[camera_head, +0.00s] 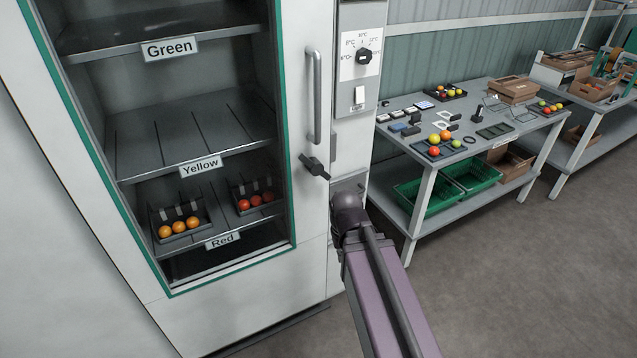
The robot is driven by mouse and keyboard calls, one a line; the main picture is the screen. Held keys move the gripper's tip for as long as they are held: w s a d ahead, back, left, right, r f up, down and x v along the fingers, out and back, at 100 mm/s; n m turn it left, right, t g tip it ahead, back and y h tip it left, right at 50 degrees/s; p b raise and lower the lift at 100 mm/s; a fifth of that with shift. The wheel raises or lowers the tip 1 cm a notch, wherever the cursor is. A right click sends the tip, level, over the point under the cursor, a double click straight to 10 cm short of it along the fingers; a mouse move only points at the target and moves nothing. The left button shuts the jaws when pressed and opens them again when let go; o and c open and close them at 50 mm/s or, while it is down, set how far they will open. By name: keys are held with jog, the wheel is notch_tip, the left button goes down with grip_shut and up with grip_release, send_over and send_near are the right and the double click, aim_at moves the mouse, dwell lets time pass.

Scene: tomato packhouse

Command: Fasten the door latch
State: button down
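The tall white cabinet's glass door (309,200) looks closed in the camera_head view, with a green border around its window. A vertical bar handle (317,97) is on the door's right side. The dark door latch (314,166) sits below the handle, its lever slanting down to the right toward the side panel. Whether it is engaged cannot be told. My arm reaches up from the bottom to the cabinet's right front, just below and right of the latch. My gripper's fingers are hidden behind my arm, so their opening does not show.
A control panel with a dial (364,57) and a white switch (359,95) is right of the door. Inside are shelves and trays of orange (179,226) and red tomatoes (256,200). A worktable (408,243) with green crates (425,198) stands right; the floor in front is clear.

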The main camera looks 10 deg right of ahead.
aim_at(316, 168)
jog(key=w+a+f+n+t+h+b, duration=0.1)
jog(key=w+f+n+h+b, duration=0.1)
jog(key=w+n+h+b, duration=0.4)
jog(key=w+a+f+n+t+h+b, duration=0.1)
jog(key=w+f+n+h+b, duration=0.15)
jog(key=w+n, duration=0.5)
jog(key=w+a+r+n+t+h+b, duration=0.2)
jog(key=w+a+n+h+b, duration=0.1)
jog(key=w+a+n, duration=0.1)
jog(key=w+a+r+n+t+h+b, duration=0.3)
jog(key=w+a+n+b, duration=0.1)
jog(key=a+n, duration=0.3)
jog(key=shift+w+a+r, duration=0.2)
jog(key=shift+w+r, duration=0.05)
jog(key=shift+w, duration=0.3)
jog(key=shift+d+h, duration=0.1)
jog(key=shift+h, duration=0.15)
jog(key=shift+w+r+p+x, duration=0.2)
jog(key=shift+r+x, duration=0.3)
jog(key=shift+x, duration=1.6)
jog(key=shift+w+r+p+x, duration=0.1)
jog(key=shift+r+p+x, duration=0.3)
jog(key=shift+x, duration=1.7)
jog(key=shift+w+r+p+x, duration=0.15)
jog(key=shift+r+x, duration=0.45)
jog(key=shift+x, duration=1.55)
